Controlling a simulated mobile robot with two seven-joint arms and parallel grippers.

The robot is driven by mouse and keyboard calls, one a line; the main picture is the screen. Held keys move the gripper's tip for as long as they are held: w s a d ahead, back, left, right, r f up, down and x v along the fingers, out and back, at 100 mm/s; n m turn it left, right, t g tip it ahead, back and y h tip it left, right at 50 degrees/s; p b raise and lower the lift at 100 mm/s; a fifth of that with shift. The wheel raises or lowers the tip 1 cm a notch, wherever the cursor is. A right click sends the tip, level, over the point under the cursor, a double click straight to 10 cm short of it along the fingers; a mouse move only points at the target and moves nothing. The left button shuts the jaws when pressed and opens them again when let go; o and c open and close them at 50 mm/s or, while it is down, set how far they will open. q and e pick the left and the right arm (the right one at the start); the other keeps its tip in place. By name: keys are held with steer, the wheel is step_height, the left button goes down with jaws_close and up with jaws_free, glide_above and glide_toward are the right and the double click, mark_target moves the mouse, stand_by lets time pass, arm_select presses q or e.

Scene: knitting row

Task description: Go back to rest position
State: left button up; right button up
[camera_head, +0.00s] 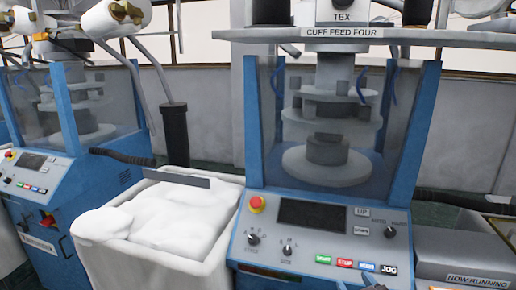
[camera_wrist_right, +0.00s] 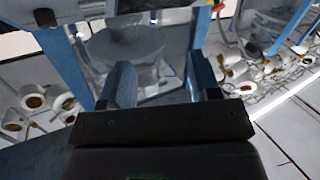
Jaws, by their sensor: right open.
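In the right wrist view my right gripper (camera_wrist_right: 163,82) has its two blue-grey fingers apart, with nothing between them. Behind the fingers are a blue machine frame and a round grey drum. My left gripper is in neither view.
A blue knitting machine (camera_head: 322,245) with buttons and a red stop knob (camera_head: 257,203) stands ahead. A white bin (camera_head: 95,260) of white fabric (camera_head: 165,215) is left of it. Another machine (camera_head: 75,190) stands farther left. White yarn cones (camera_wrist_right: 30,95) show in the wrist view.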

steer(key=s+d+f+m+g+h, duration=0.2)
steer(key=s+d+f, duration=0.1)
steer(key=s+f, duration=0.6)
steer(key=shift+s+d+f, duration=0.2)
steer(key=shift+s+f, duration=0.15)
steer(key=shift+f, duration=0.5)
steer(key=s+f+g, duration=0.1)
steer(key=s+f, duration=0.1)
steer(key=s, duration=0.1)
steer(key=s+d+f+m+g, duration=0.1)
steer(key=s+f, duration=0.2)
steer(key=s, duration=0.1)
steer(key=s+d+f+g+h, duration=0.1)
steer(key=s+f, duration=0.1)
steer(key=s, duration=0.2)
steer(key=shift+s+f, duration=0.15)
steer(key=shift+f, duration=0.2)
steer(key=shift+c, duration=0.2)
